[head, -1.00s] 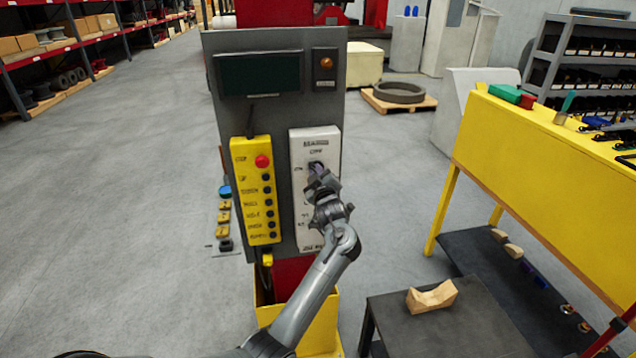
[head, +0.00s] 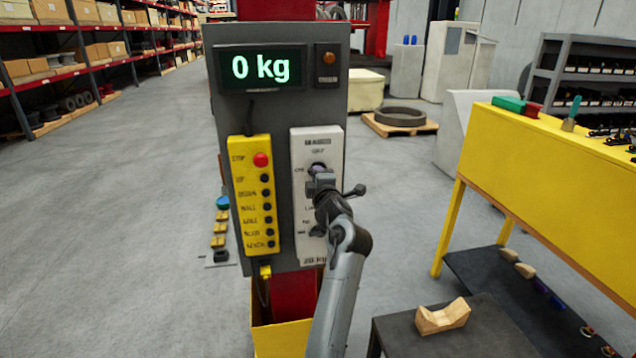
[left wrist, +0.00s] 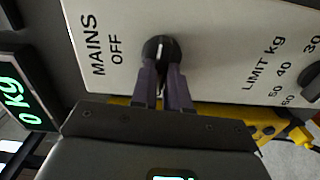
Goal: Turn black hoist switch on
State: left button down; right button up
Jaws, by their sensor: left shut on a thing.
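The black hoist switch is a round knob (left wrist: 160,48) with a white mark, on a white panel (left wrist: 215,25) labelled MAINS and OFF. In the head view the white panel (head: 318,145) is on the right of a grey control board, and the knob's top edge (head: 317,168) shows above my gripper. My left gripper (left wrist: 163,75) has its two dark fingers closed around the knob. It also shows in the head view (head: 319,178), its arm reaching up from the bottom. My fingers hide part of the knob. My right gripper is in neither view.
A display (head: 261,68) above reads 0 kg in lit green. A yellow button box (head: 253,205) with a red stop button hangs left of the panel. A dark low table (head: 405,340) with a wooden block and a yellow bench (head: 545,155) stand at the right.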

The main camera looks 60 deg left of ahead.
pick_arm(q)
jog(key=shift+n, duration=0.3)
jog(key=c, duration=1.1)
grip_release()
jog(key=b+v, duration=0.1)
jog(key=v, duration=1)
jog(key=shift+a, duration=0.1)
